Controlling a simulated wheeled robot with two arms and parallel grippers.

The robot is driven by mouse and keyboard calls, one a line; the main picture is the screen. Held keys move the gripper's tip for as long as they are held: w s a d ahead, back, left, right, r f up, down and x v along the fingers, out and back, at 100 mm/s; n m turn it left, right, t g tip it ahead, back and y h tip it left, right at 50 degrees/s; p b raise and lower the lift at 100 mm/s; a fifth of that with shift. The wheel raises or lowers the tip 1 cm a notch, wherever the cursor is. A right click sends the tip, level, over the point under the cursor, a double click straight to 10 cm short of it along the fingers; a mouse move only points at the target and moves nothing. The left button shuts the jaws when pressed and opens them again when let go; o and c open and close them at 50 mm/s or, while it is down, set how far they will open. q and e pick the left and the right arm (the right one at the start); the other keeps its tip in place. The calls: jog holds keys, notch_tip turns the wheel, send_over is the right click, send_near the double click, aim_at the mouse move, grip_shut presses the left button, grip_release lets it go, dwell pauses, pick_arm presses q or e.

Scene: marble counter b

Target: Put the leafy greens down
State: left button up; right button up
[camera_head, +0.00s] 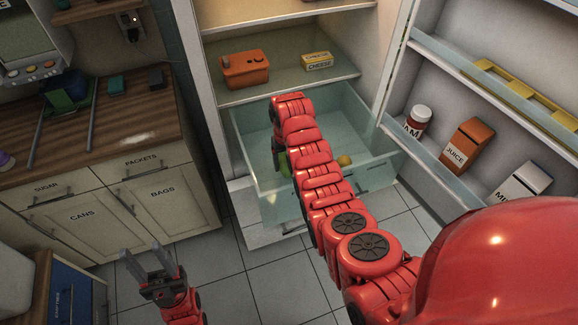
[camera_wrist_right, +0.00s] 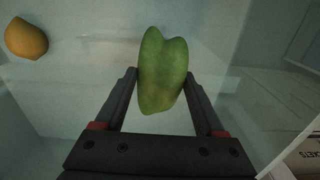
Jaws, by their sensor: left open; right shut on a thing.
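The leafy greens (camera_wrist_right: 163,72) are a green, lobed bundle between the fingers of my right gripper (camera_wrist_right: 162,75) in the right wrist view. That gripper is shut on them. In the head view my right arm reaches into the open clear fridge drawer (camera_head: 250,165). A small patch of the greens (camera_head: 284,163) shows beside the arm there, and the arm hides the rest. I cannot tell whether the greens touch the drawer floor. My left gripper (camera_head: 147,262) is open and empty, low over the floor in front of the cabinets.
A yellow-orange fruit (camera_head: 344,161) lies in the drawer right of my arm; it also shows in the right wrist view (camera_wrist_right: 26,38). An orange container (camera_head: 245,70) and a cheese box (camera_head: 317,61) stand on the shelf above. The open fridge door holds jam, juice (camera_head: 467,145) and milk.

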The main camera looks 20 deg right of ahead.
aim_at(287, 170)
jog(key=shift+f+p, duration=0.35)
jog(key=shift+f, duration=1.65)
jog(key=shift+w+f, duration=0.1)
jog(key=shift+f, duration=0.1)
jog(key=shift+f, duration=0.15)
jog(key=o, duration=1.4)
